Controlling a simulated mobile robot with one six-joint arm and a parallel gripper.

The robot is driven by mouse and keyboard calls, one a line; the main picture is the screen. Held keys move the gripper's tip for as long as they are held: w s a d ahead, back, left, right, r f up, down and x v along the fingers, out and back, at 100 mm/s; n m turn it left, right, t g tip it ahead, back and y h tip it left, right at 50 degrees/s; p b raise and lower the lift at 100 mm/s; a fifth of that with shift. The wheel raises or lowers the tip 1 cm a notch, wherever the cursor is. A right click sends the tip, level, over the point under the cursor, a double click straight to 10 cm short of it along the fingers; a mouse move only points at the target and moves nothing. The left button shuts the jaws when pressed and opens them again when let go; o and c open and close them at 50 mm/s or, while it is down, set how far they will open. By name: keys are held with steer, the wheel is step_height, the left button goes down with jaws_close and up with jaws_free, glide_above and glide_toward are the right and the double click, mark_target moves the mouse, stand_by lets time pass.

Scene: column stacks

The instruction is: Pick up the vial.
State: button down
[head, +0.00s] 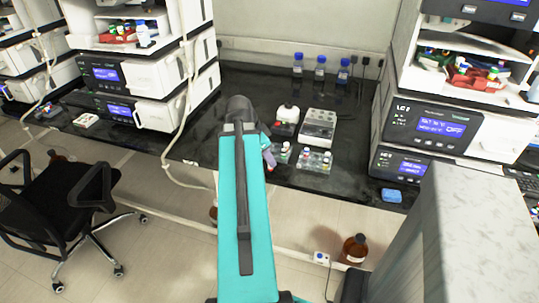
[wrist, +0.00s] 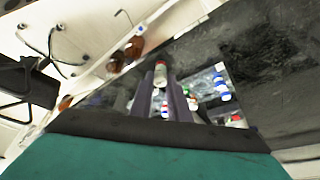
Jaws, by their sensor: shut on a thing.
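My gripper (wrist: 163,90) is shut on a vial (wrist: 160,74), a small pale one with a dark reddish part, which shows between the fingertips in the wrist view. In the head view my gripper (head: 269,158) is small, beyond my teal arm, over the front part of the black bench. The vial cannot be made out there. Two clear racks of small capped vials stand close to the gripper: the left rack (head: 283,153) is right beside it and partly hidden, the right rack (head: 314,160) is a little further right. I cannot tell whether the held vial is clear of the rack.
A blue item (head: 391,195) lies at the front right. A chair (head: 75,205) stands at left.

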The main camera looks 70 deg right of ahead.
steer(key=shift+s+a+f+b, duration=0.15)
steer(key=shift+a+b, duration=0.3)
steer(key=shift+b, duration=0.75)
steer(key=a+b, duration=0.1)
steer(key=b, duration=0.5)
steer(key=shift+s+a+b, duration=0.1)
steer(key=shift+a+b, duration=0.05)
steer(key=shift+b, duration=0.25)
steer(key=shift+s+a+r+b, duration=0.25)
steer(key=shift+a+b, duration=0.35)
steer(key=shift+b, duration=1)
